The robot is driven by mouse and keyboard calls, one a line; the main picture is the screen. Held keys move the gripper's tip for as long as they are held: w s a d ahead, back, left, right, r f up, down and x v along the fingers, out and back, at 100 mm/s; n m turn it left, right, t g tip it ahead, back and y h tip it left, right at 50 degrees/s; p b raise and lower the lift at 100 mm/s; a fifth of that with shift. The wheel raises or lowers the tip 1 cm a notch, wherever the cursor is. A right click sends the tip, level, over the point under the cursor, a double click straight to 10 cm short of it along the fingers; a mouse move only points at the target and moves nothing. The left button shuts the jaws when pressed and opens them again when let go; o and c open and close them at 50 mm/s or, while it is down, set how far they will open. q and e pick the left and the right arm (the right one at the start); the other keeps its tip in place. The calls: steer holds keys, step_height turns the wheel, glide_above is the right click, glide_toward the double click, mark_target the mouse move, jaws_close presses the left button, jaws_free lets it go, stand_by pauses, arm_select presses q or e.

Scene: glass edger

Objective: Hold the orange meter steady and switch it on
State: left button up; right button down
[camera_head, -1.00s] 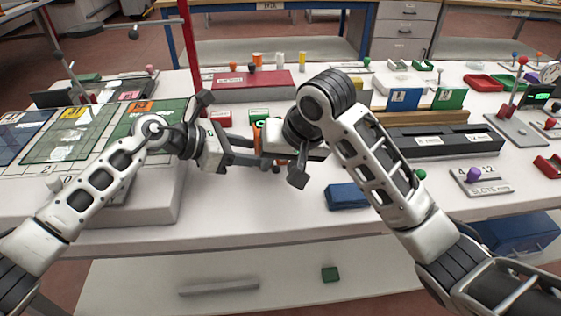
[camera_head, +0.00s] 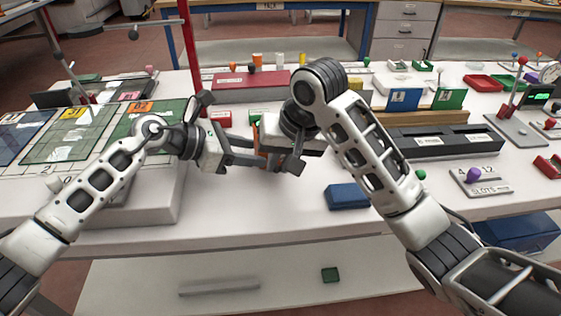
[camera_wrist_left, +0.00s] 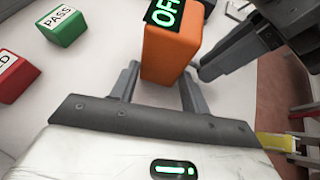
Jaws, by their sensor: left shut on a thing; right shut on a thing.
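The orange meter (camera_wrist_left: 172,55) stands on the table in the left wrist view, with green letters reading OFF on its dark display. In the head view only a sliver of the meter (camera_head: 255,135) shows between my two grippers. My left gripper (camera_wrist_left: 160,78) is shut on the meter's lower body, a finger on each side. My right gripper (camera_wrist_left: 206,72) comes in from the right in the left wrist view, its dark finger at the meter's side. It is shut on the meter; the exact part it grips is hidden. The switch is not visible.
A green PASS block (camera_wrist_left: 63,25) and a red block (camera_wrist_left: 14,75) lie left of the meter in the left wrist view. A blue block (camera_head: 347,196) lies to the right in the head view.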

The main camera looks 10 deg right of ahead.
arm_select(q)
steer(key=shift+r, duration=0.1)
arm_select(e)
steer(key=g, duration=0.1)
steer(key=r+g, duration=0.1)
steer(key=shift+w+a+r+g, duration=0.1)
steer(key=shift+w+g, duration=0.2)
steer(key=shift+g, duration=0.1)
arm_select(q)
steer(key=shift+d, duration=0.1)
arm_select(e)
steer(key=shift+w+a+r+m+g+h, duration=0.15)
steer(key=shift+g+h, duration=0.1)
steer(key=shift+g, duration=0.4)
steer(key=shift+w+d+r+m+g+h, duration=0.15)
steer(key=shift+g+h, duration=0.1)
steer(key=shift+g, duration=0.4)
steer(key=shift+a, duration=0.1)
steer(key=c, duration=1.4)
jaws_free()
steer(key=shift+o, duration=0.2)
steer(key=v, duration=1.2)
